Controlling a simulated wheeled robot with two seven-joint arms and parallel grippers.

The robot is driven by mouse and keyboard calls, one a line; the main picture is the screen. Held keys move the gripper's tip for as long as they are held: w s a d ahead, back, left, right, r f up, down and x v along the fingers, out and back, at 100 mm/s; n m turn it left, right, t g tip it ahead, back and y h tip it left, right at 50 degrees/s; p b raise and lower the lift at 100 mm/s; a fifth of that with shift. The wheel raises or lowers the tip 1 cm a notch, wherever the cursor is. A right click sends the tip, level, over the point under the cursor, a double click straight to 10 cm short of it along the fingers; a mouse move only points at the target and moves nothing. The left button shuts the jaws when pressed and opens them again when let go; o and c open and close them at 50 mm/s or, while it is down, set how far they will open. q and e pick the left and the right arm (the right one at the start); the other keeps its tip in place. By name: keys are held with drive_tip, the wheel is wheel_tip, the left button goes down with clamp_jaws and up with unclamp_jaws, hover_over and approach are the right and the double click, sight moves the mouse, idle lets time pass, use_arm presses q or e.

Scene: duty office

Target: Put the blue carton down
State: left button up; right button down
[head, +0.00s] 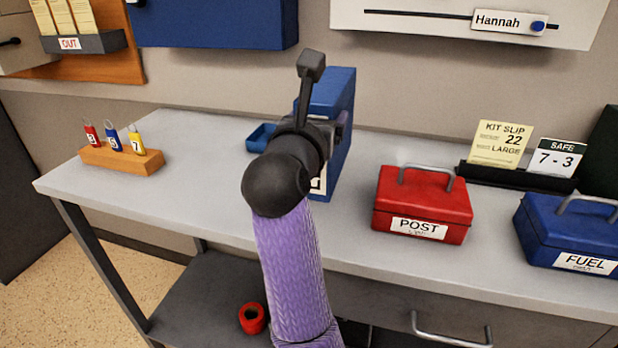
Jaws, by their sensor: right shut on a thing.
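The blue carton (341,98) is a tall upright box near the middle of the grey table (215,135). My right gripper (338,128) is at the carton and shut on it. My right arm with its purple sleeve reaches up from below and hides much of the carton's front and left side. Part of a white label shows low on the carton. I cannot tell whether the carton's base touches the table. My left gripper is not in view.
A small blue tray (262,134) lies left of the carton. A red POST box (422,205) and a blue FUEL box (570,232) stand to the right. A wooden block (120,158) with key tags stands left. Bare tabletop lies between block and tray.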

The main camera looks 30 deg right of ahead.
wheel_tip(320, 180, down, 6)
drive_tip(key=shift+r+b, duration=0.1)
drive_tip(key=shift+b, duration=1.1)
drive_tip(key=shift+c, duration=0.5)
unclamp_jaws()
drive_tip(key=shift+o, duration=0.5)
